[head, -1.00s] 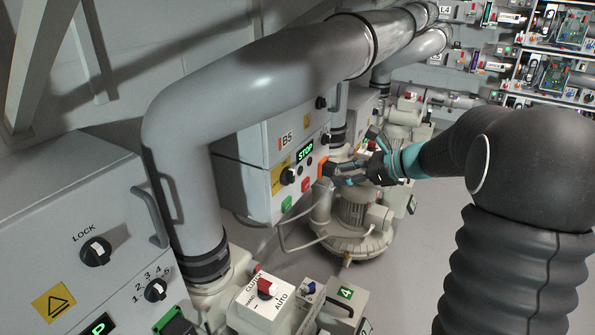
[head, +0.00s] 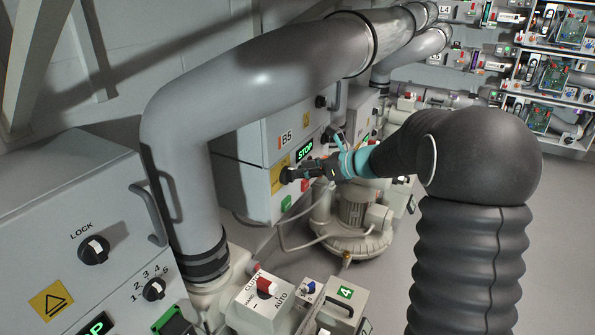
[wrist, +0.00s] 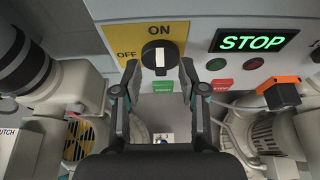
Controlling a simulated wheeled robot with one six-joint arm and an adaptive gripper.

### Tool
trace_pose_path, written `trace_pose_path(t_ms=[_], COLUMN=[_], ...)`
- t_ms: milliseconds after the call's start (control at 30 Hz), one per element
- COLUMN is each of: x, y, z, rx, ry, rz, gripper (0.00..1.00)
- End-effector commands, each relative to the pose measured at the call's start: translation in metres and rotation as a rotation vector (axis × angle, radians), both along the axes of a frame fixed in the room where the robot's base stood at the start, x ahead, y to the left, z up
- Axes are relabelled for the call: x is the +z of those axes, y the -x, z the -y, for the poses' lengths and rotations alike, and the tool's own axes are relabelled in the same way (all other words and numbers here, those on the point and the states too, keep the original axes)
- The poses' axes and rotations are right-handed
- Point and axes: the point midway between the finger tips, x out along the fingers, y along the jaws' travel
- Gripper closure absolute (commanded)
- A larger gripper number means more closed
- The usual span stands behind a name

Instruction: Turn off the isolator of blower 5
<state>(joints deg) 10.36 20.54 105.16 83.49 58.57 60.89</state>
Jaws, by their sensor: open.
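The isolator of blower 5 is a black rotary knob (wrist: 157,52) with a white mark on a yellow ON/OFF plate (wrist: 130,42). The mark stands upright, in line with ON; OFF is to the left. The box is marked B5 (head: 286,138). My gripper (wrist: 158,70) is open, its two fingertips left and right of the knob's lower part in the wrist view. I cannot tell whether they touch it. In the head view my gripper (head: 292,174) is at the box front and covers part of the knob.
A lit STOP display (wrist: 254,40) is right of the knob, with green and red buttons below it. An orange-topped device (wrist: 277,89) sticks out at right. A large grey pipe (head: 240,85) crosses in front of the box. The floor at right (head: 450,250) shows beside my arm.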

Motion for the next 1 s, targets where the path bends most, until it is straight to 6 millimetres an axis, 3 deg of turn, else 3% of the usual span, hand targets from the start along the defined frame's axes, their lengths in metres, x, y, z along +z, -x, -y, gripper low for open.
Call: trace_pose_path(t_ms=[200,567,600,767,1000], x=[-0.009,-0.011,-0.011,-0.011,-0.011], y=[-0.012,-0.015,-0.015,-0.015,-0.014], z=[-0.019,-0.022,-0.022,-0.022,-0.022], rx=[0.002,0.000,0.000,0.000,0.001], ry=[0.000,0.001,0.001,0.001,0.002], rz=[0.000,0.001,0.001,0.001,0.003], gripper=[0.58,0.58,0.61,1.00,1.00])
